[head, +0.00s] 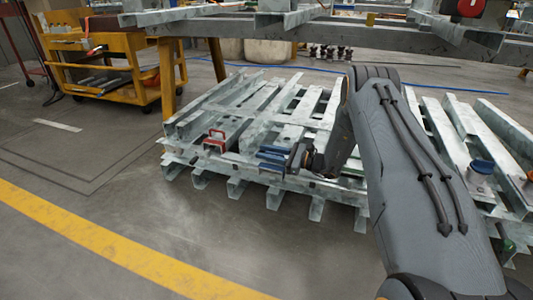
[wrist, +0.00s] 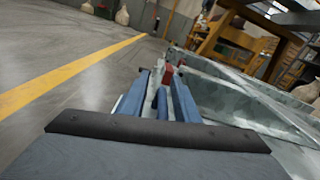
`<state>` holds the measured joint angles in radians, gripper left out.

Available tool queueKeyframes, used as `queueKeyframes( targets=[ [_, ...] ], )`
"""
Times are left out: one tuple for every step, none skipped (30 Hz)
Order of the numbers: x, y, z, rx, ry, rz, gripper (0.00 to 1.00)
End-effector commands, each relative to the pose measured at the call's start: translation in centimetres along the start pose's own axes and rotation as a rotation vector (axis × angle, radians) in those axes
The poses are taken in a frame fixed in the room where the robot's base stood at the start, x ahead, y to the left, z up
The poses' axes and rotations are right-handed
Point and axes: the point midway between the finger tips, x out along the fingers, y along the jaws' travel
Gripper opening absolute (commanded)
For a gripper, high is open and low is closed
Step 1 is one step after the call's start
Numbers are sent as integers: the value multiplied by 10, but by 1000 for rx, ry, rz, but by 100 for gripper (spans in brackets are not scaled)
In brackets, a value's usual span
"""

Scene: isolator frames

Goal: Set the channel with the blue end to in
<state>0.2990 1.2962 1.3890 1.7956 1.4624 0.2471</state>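My gripper (head: 268,156) is over the near side of a stack of grey steel channels (head: 330,118), pointing left. In the wrist view its two long blue fingers (wrist: 160,84) are spread apart. A shorter blue piece (wrist: 161,102) lies between them, with gaps at its sides; I cannot tell whether it is the channel's blue end or part of my gripper. A red bracket-like piece (head: 215,140) stands on the stack left of my fingertips; a red block (wrist: 168,75) shows just beyond them in the wrist view. A round blue cap (head: 482,166) sits on a pale body at right.
A grey beam structure (head: 350,30) runs above and behind the stack. A yellow cart (head: 110,65) stands back left. A green-topped item (head: 507,244) is at lower right, partly hidden by my arm. Floor with a yellow line (head: 110,245) is clear at front left.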

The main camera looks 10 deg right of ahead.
Motion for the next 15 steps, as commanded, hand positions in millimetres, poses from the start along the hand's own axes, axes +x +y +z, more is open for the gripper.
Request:
queueKeyframes(
  targets=[
    [0, 0, 2, 0, 0, 0, 28],
    [0, -1, 3, 0, 0, 0, 28],
    [0, -1, 6, 0, 0, 0, 28],
    [0, -1, 8, 0, 0, 0, 28],
    [-1, -2, 11, 0, 0, 0, 28],
    [-1, -3, 15, 0, 0, 0, 28],
    [-1, -3, 19, 0, 0, 0, 28],
    [-1, -4, 23, 0, 0, 0, 28],
    [0, -5, 30, -1, 0, 0, 28],
    [0, -6, 35, -2, 0, 0, 28],
    [0, -7, 40, -2, -1, 0, 28],
    [0, -9, 48, -2, 0, 0, 28],
    [0, -10, 53, -2, 0, 0, 28],
    [0, -11, 59, -2, -1, 0, 28],
    [0, -13, 67, -2, -1, 0, 28]
  ],
)
